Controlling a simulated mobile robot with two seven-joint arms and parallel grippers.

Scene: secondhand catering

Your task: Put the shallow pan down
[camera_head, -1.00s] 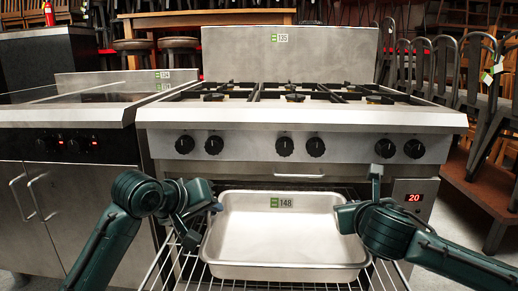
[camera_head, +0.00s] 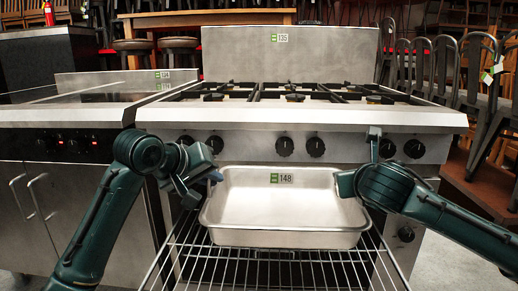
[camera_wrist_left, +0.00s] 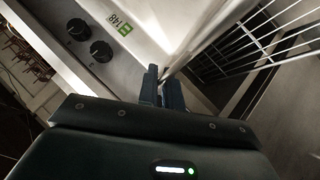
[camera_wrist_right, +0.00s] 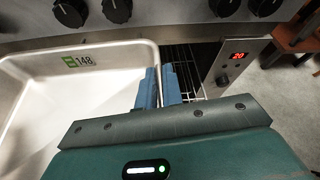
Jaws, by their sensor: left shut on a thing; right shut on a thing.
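The shallow pan (camera_head: 285,240) is a pale metal tray with a green and white tag marked 148. It is held level in the head view, above the wire rack (camera_head: 270,268) and in front of the stove. My left gripper (camera_head: 212,178) is shut on its left rim. My right gripper (camera_head: 342,183) is shut on its right rim; the fingertips are partly hidden in the head view. The pan also shows in the left wrist view (camera_wrist_left: 150,30) and in the right wrist view (camera_wrist_right: 100,100), beside the blue fingers.
The stove (camera_head: 300,118) has burner grates on top and black knobs along its front. A flat-topped unit (camera_head: 70,110) stands to its left. Stacked chairs (camera_head: 440,70) stand at the right. The extended rack below the pan looks empty.

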